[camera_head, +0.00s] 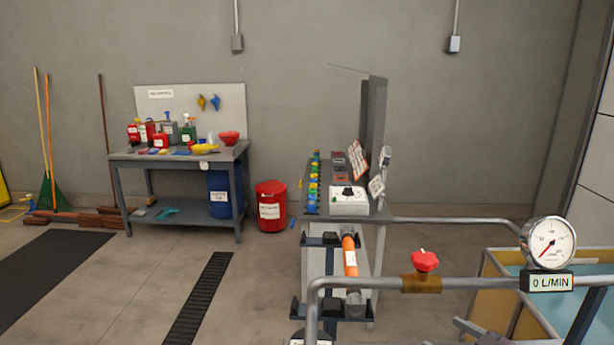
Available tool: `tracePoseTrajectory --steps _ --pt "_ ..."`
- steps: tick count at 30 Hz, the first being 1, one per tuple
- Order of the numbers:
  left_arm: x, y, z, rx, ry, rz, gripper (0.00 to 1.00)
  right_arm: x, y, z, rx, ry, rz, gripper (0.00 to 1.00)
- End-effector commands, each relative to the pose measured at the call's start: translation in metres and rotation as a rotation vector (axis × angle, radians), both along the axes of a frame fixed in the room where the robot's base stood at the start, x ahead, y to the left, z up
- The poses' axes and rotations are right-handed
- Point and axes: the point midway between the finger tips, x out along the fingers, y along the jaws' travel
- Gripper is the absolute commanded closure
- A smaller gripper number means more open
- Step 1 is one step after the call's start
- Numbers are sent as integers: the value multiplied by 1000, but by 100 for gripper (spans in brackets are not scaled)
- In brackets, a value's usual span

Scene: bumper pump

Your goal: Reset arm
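Neither of my grippers can be made out in the head view, and no arm of mine is clearly seen. A grey pipe (470,283) runs across the lower right and bends down at its left end. A red valve handle (425,261) sits on a brass valve body (421,284) on this pipe. A round gauge (548,243) with a red needle stands at the right, above a display (548,282) reading 0 L/MIN.
A grey stand (341,269) with a white control box (348,201) and an orange cylinder (350,256) stands behind the pipe. A water tank (497,267) is at the right. A workbench (136,157) and a red drum (271,207) stand at the back left. The left floor is mostly clear.

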Motion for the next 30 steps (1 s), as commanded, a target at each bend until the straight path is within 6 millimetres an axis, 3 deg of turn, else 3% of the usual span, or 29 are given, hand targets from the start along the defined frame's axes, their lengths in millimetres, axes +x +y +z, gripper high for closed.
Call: tracePoseTrajectory --steps 8,15,21,30 --pt "-10 1 -1 1 15 0 65 -32 41 -53 -153 167 -206 20" --pt "-9 1 -1 2 14 0 65 -106 67 -85 -292 490 -394 20" --pt "-8 1 -1 2 12 0 65 -160 79 -92 -335 714 -438 20" --pt "-6 0 0 1 8 0 65 -224 94 -87 -346 970 -429 20"
